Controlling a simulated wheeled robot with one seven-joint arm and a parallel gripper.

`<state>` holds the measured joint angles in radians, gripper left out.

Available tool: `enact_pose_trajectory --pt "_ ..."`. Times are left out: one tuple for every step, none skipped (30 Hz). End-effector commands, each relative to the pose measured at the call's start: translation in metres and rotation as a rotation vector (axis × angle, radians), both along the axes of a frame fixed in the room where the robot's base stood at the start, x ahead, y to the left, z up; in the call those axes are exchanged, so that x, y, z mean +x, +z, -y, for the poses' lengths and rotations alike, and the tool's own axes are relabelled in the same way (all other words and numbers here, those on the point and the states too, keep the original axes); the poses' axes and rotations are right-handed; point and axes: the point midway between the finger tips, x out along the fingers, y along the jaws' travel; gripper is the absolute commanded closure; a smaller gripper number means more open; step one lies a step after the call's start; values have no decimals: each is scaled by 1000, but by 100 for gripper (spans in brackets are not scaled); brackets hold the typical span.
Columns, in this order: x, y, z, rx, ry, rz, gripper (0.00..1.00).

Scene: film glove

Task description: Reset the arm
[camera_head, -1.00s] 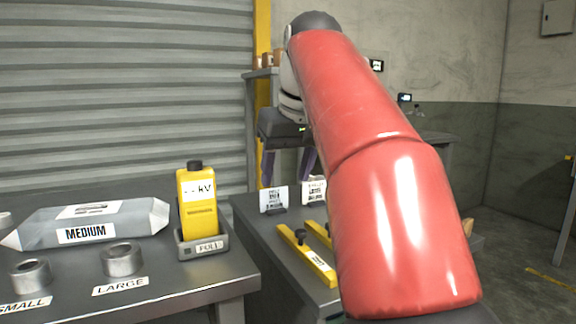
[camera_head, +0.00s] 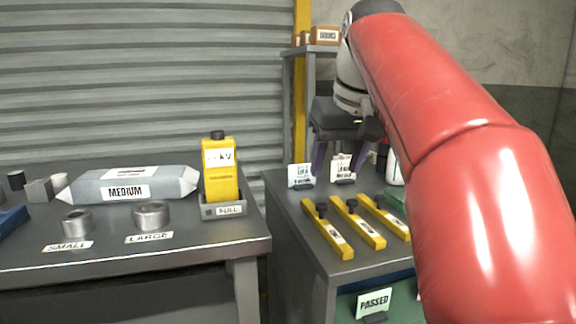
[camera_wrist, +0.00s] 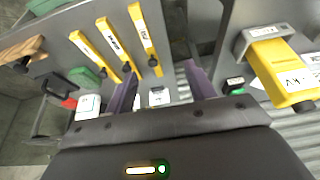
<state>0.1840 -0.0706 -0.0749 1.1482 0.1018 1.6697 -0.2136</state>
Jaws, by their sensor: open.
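My arm, covered in a red sleeve, fills the right of the head view. My gripper (camera_head: 342,150) hangs at its far end above the back of the right table, with purple fingers pointing down. In the wrist view the two fingers of my gripper (camera_wrist: 160,88) stand well apart with nothing held between them. The tabletop and a small white card (camera_wrist: 158,97) show beyond them.
Yellow bars (camera_head: 328,230) lie on the right table (camera_head: 300,245). The left table (camera_head: 190,245) holds a yellow kV device (camera_head: 221,175), a grey MEDIUM package (camera_head: 130,186) and two metal rings (camera_head: 152,214). A PASSED card (camera_head: 374,302) stands below. A shelf with boxes (camera_head: 324,36) is behind.

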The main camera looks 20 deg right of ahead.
Motion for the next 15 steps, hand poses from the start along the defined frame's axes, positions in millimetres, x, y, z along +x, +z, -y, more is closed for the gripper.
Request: enact_pose_trajectory --pt "0 0 0 0 0 0 45" --pt "0 -1 0 0 0 0 45" --pt "-1 -2 -1 1 0 1 45" --pt "-3 -4 -2 1 0 3 45" --pt "-5 -7 -4 2 0 2 45" --pt "-8 -13 -7 3 0 5 45" --pt "-11 -19 -10 4 0 6 45" --pt "-15 -25 -13 6 -2 9 45" --pt "-21 -37 -18 8 -3 12 45" --pt "-27 -47 -22 9 -3 15 45" --pt "-32 -57 -26 10 -3 19 45" --pt "-40 -72 -31 10 -6 26 45" --pt "-46 -84 -35 8 -5 30 45" --pt "-53 -96 -40 8 -4 34 45" --pt "-62 -114 -45 8 -5 38 45"
